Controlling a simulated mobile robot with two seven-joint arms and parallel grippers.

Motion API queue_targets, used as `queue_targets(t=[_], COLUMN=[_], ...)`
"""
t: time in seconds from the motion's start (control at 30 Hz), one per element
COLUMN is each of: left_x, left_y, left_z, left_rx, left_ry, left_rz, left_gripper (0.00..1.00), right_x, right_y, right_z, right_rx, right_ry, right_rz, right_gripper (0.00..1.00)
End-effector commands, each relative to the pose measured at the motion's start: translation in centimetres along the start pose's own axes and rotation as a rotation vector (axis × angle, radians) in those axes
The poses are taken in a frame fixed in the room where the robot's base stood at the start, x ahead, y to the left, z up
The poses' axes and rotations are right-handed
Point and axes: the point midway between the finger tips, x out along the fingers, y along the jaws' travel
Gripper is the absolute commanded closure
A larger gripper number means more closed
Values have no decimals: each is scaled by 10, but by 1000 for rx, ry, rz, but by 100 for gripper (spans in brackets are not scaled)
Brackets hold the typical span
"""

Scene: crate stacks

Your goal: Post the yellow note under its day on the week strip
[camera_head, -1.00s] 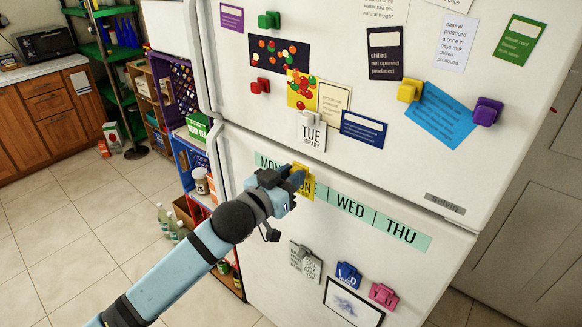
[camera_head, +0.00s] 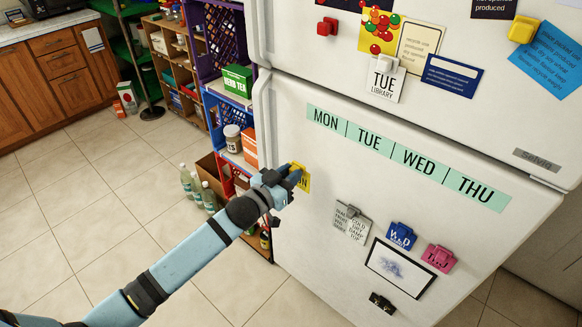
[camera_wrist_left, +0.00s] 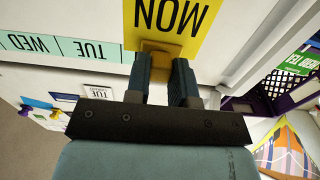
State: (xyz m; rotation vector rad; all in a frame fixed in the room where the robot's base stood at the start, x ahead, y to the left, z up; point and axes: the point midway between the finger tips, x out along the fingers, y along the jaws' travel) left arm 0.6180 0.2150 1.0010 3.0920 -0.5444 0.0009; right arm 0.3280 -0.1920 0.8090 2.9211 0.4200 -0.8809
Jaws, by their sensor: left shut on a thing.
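The yellow note (camera_head: 305,181) is at the left part of the fridge's lower door. In the left wrist view it appears upside down and reads MON (camera_wrist_left: 170,15). My left gripper (camera_head: 293,178) is shut on the note's yellow magnet (camera_wrist_left: 160,50), partly covering the note in the head view. The pale green week strip (camera_head: 410,158) reads MON, TUE, WED, THU on the same door. The note shows below and slightly left of the strip's MON, with a gap between them in the picture. I cannot tell whether the note touches the door. My right gripper is out of view.
Below the strip, a grey-clipped note (camera_head: 353,224), a blue magnet clip (camera_head: 401,236), a pink one (camera_head: 439,258) and a framed drawing (camera_head: 400,268) are on the door. A TUE library note (camera_head: 384,82) is above. Shelves with crates (camera_head: 228,108) stand to the left.

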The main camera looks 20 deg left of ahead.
Motion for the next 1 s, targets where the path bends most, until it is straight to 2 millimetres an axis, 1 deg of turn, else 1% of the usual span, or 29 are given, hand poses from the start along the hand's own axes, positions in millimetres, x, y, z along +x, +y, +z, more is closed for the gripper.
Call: queue_targets(t=[0.13,0.27,0.7,0.83,1.0], left_x=[6,16,61,73,86], left_y=[0,0,0,0,0], left_z=[2,3,2,0,0], left_rx=[0,1,1,0,1], left_ry=[2,1,1,1,1], left_rz=[0,0,0,0,0], left_gripper=[92,92,92,92,92], right_x=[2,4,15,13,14], right_y=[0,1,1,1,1], right_z=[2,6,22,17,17], right_rx=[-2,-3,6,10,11], right_ry=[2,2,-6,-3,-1], right_rz=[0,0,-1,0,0], right_gripper=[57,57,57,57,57])
